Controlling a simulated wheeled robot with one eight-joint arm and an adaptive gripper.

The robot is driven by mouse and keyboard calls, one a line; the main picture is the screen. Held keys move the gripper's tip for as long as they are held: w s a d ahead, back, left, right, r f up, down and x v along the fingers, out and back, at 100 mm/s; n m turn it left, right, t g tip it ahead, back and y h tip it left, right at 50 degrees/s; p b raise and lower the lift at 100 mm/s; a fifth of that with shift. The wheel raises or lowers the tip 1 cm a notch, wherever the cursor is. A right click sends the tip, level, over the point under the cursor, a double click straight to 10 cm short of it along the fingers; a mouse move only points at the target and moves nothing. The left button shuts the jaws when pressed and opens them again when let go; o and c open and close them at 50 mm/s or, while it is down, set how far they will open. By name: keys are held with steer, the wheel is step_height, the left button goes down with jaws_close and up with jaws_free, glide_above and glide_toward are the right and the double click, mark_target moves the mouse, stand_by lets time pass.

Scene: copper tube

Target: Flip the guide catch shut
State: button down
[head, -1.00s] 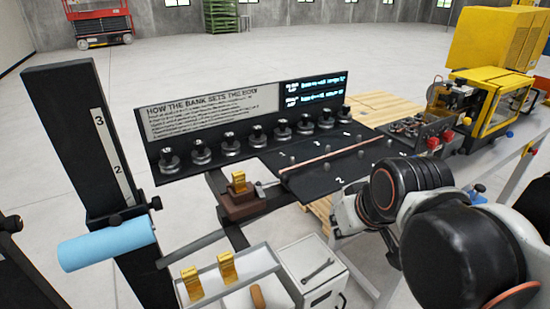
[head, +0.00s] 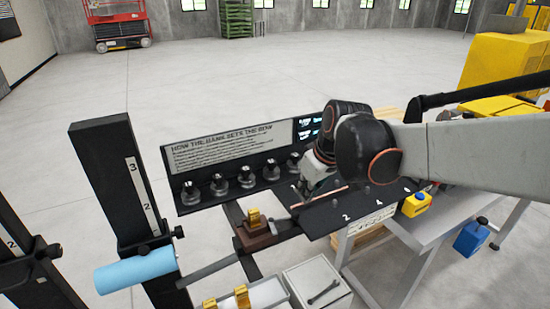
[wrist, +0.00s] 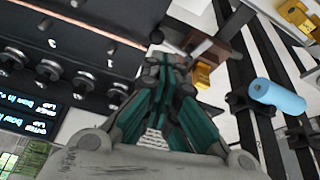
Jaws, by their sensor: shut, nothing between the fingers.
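A brown block (head: 258,239) with a gold piece (head: 254,218) on it stands left of the black peg board (head: 345,218). A small grey lever (head: 283,226) sticks out from the block's right side; I cannot tell whether this is the guide catch, or how it stands. The copper tube (head: 325,193) lies across the board, partly hidden by my arm. My gripper (head: 304,190) is above the board's left end, right of the block, its fingertips hard to make out. In the wrist view my gripper (wrist: 167,64) is shut and empty, the gold piece (wrist: 202,75) close to its right.
A sign panel with several black knobs (head: 245,178) stands behind the board. A black post (head: 128,185) with a blue roller (head: 135,270) is at the left. A white box (head: 318,287) with a wrench is in front. Yellow machines are at the right.

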steer(key=w+a+n+g+p, duration=0.1)
steer(key=w+a+n+p, duration=0.1)
steer(key=w+a+p, duration=0.2)
steer(key=w+p, duration=0.1)
steer(key=w, duration=0.2)
steer(key=shift+r+n+y, duration=0.3)
steer(key=shift+n+y, duration=0.1)
steer(key=shift+a, duration=0.1)
step_height(320, 180, down, 10)
steer(key=shift+s+r, duration=0.1)
steer(key=shift+d, duration=0.2)
